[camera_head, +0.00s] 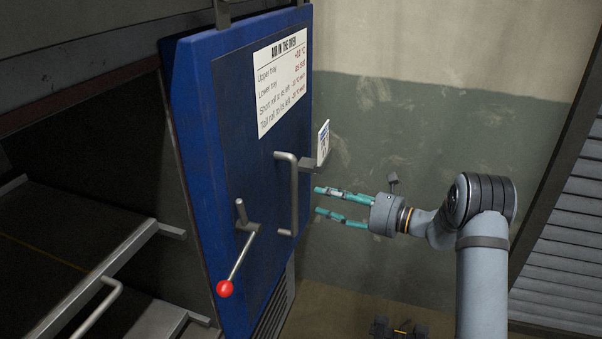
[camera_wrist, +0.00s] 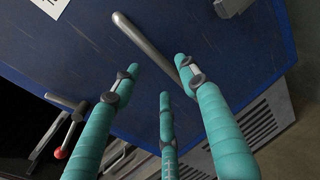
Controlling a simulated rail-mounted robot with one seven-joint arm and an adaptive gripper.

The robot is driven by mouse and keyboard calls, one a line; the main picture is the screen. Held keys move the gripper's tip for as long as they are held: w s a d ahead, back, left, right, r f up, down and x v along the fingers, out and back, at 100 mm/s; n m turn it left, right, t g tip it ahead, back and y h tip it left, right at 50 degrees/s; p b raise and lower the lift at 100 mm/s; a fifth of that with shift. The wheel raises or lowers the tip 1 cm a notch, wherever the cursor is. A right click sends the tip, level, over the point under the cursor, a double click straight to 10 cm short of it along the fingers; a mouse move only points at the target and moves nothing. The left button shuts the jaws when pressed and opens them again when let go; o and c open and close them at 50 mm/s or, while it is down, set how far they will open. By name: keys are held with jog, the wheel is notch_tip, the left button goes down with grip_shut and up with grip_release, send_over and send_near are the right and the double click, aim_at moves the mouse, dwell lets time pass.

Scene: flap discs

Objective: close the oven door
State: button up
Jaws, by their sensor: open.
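The blue oven door (camera_head: 225,170) stands open, swung out from the dark oven opening on the left. It carries a vertical metal bar handle (camera_head: 292,195) and a lever with a red knob (camera_head: 225,288). My gripper (camera_head: 317,200) is open and empty, just right of the bar handle, its teal fingers pointing at it. In the wrist view the blue door (camera_wrist: 180,30) fills the background. There the handle (camera_wrist: 140,38) runs between the open fingers, its lower end near the right one. I cannot tell whether they touch. The red knob (camera_wrist: 60,152) shows at lower left.
Inside the oven opening are metal trays (camera_head: 60,240) with rails. A printed sheet (camera_head: 282,80) is on the door, and a small white card (camera_head: 323,142) stands beside the handle. A grey-green wall (camera_head: 420,130) is behind; slatted panels (camera_head: 560,240) stand at right.

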aim_at(295, 183)
jog(key=shift+y, duration=0.3)
jog(key=w+a+p, duration=0.1)
jog(key=a, duration=0.2)
jog(key=w+a+r+p, duration=0.1)
jog(key=a, duration=0.2)
jog(key=w+a+r+p, duration=0.1)
jog(key=w+a, duration=0.1)
jog(key=a, duration=0.1)
jog(key=shift+a+r, duration=0.1)
jog(key=shift+a, duration=0.2)
grip_shut()
dwell(0.4)
